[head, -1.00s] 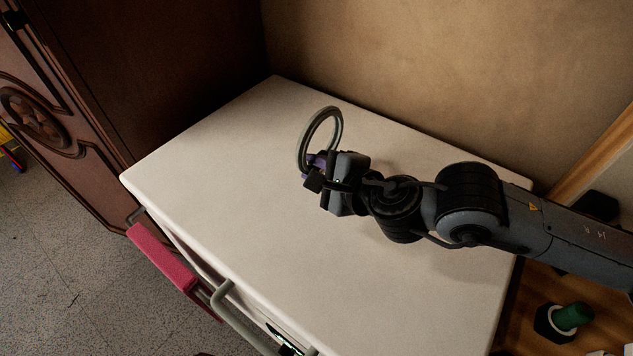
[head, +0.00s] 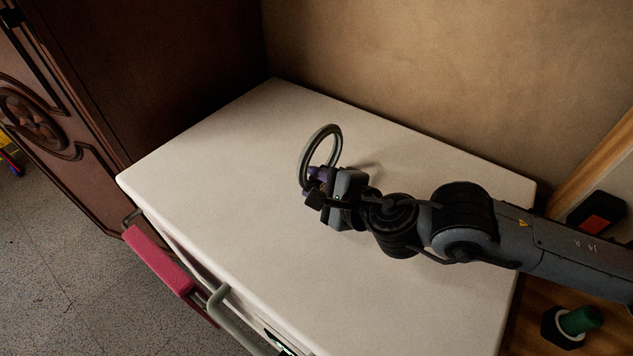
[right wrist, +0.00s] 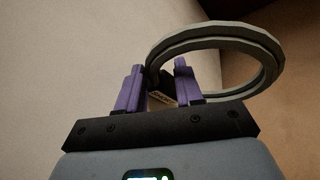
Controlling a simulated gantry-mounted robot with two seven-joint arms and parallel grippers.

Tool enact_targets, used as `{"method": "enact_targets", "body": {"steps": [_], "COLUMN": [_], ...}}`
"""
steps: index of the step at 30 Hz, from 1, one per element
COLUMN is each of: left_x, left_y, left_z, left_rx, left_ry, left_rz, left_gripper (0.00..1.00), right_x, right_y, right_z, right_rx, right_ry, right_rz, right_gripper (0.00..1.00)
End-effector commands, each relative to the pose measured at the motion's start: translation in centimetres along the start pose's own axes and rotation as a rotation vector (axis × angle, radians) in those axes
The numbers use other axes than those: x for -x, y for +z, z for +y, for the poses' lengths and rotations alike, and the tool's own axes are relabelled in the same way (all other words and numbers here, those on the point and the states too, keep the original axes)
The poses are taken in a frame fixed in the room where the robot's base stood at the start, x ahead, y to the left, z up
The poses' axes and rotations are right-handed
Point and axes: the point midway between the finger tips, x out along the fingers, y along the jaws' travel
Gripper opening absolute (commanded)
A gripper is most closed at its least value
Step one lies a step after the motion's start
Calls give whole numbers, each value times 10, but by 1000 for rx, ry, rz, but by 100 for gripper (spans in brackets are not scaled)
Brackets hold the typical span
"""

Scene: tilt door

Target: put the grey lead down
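The grey lead (head: 304,160) is a thick round loop. It stands tilted over the white top (head: 230,190) of a cabinet or appliance. My right gripper (head: 317,182) holds the loop at its lower side, with purple fingers on either side of it. In the right wrist view, the grey lead (right wrist: 272,60) runs out to the right from between the fingers of my right gripper (right wrist: 158,85). A small dark piece with a pale label shows between the fingers. I cannot tell whether the loop touches the white top. My left gripper is not in view.
The white top is bare around the loop. A beige wall (head: 440,80) stands behind it and a dark wooden cabinet (head: 150,70) at the left. A pink piece (head: 158,260) and a grey handle (head: 235,320) are at the front. A green-topped object (head: 580,320) is at lower right.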

Motion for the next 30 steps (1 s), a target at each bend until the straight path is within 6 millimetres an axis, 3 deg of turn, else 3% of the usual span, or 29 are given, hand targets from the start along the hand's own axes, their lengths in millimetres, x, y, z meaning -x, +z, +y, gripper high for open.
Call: {"method": "enact_targets", "body": {"steps": [8,21,30], "left_x": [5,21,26], "left_y": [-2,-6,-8], "left_z": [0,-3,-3], "left_rx": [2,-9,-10], "left_ry": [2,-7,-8], "left_rz": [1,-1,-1], "left_gripper": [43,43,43], "right_x": [11,87,117], "right_y": [1,1,1], "right_z": [-2,-3,-1], "right_rx": [0,0,1], "right_ry": [0,-1,1], "right_rz": [-1,0,-1], "right_gripper": [36,36,36]}}
